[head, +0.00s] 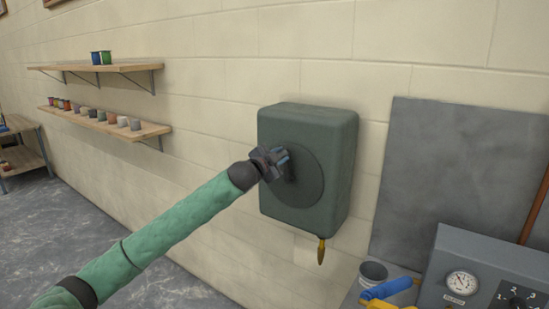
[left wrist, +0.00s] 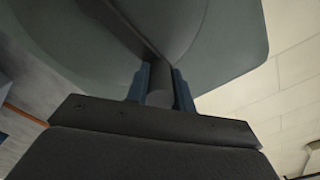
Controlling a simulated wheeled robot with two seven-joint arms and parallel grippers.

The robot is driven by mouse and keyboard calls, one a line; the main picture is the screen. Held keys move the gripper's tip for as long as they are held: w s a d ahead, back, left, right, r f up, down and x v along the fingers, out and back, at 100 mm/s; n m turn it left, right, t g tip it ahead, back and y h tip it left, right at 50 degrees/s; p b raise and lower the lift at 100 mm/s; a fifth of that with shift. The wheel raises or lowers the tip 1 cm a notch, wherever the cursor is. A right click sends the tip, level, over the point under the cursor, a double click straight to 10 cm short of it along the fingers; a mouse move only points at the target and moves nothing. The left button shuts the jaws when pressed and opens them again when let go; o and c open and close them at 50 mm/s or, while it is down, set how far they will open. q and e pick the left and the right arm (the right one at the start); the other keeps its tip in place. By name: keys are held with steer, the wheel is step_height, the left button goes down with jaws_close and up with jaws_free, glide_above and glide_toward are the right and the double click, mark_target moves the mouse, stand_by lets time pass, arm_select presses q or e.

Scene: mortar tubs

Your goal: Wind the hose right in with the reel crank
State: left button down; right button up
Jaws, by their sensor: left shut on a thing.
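The hose reel is a dark green box (head: 340,150) on the block wall, with a round disc (head: 312,185) on its front. My left gripper (head: 280,160) is at the disc, shut on the crank handle. In the left wrist view the dark crank handle (left wrist: 160,88) stands between the two blue fingers, with the reel behind it. In the head view the gripper hides most of the crank. My right gripper is not in view.
Two wooden shelves with small pots (head: 121,121) are on the wall at the left. A grey panel (head: 460,180) leans at the right. Below it are a grey tub (head: 374,271), a blue-handled thing (head: 386,289) and a grey box with a gauge (head: 480,265).

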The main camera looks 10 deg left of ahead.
arm_select(q)
steer(key=shift+s+d, duration=0.15)
steer(key=shift+d, duration=0.4)
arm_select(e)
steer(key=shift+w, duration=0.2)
arm_select(q)
steer(key=shift+d+f, duration=0.1)
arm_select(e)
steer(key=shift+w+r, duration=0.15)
arm_select(q)
steer(key=c, duration=1.4)
jaws_free()
steer(key=shift+o, duration=1)
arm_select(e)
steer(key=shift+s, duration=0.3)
